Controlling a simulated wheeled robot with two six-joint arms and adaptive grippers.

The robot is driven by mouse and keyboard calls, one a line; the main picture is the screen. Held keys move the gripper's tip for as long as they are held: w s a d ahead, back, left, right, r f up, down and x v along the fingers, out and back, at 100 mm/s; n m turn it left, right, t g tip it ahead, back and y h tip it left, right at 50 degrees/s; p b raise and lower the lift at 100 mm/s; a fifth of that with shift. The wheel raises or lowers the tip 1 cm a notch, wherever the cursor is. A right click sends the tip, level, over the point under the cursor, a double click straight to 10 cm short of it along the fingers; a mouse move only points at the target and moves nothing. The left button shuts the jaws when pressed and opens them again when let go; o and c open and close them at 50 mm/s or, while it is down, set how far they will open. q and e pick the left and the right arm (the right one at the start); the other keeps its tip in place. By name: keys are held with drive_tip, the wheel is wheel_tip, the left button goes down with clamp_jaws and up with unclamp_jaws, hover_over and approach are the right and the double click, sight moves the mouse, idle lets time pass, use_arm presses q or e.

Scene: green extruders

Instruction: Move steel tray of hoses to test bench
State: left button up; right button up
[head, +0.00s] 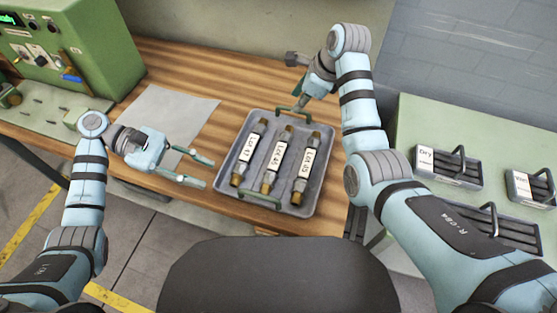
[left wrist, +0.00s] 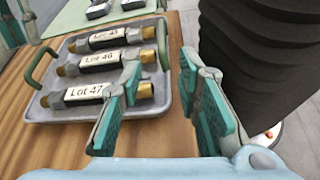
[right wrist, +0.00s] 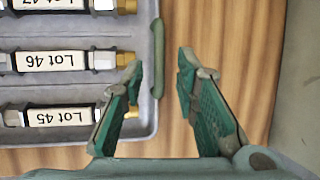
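The grey steel tray (head: 263,160) lies on the wooden table, holding three hoses with brass ends labelled Lot 47 (head: 249,152), Lot 46 (head: 276,161) and Lot 45 (head: 303,169). It has a green near handle (head: 261,201) and a green far handle (right wrist: 158,60). My left gripper (head: 205,172) is open and empty, left of the tray's near end; the near handle (left wrist: 162,45) appears between its fingers in the left wrist view. My right gripper (head: 298,103) is open at the far handle, its fingers either side of it in the right wrist view. I cannot tell finger depth.
A green machine (head: 70,45) with knobs and a display stands at the left on a pale green surface (head: 50,115). A pale sheet (head: 165,112) lies left of the tray. The green table (head: 440,125) at the right carries dark handled trays, one labelled Dry (head: 447,168).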

drive_tip(key=v, duration=0.5)
drive_tip(key=shift+s+d+r, duration=0.1)
drive_tip(key=shift+s+r, duration=0.05)
drive_tip(key=shift+r, duration=0.15)
drive_tip(key=shift+r, duration=0.1)
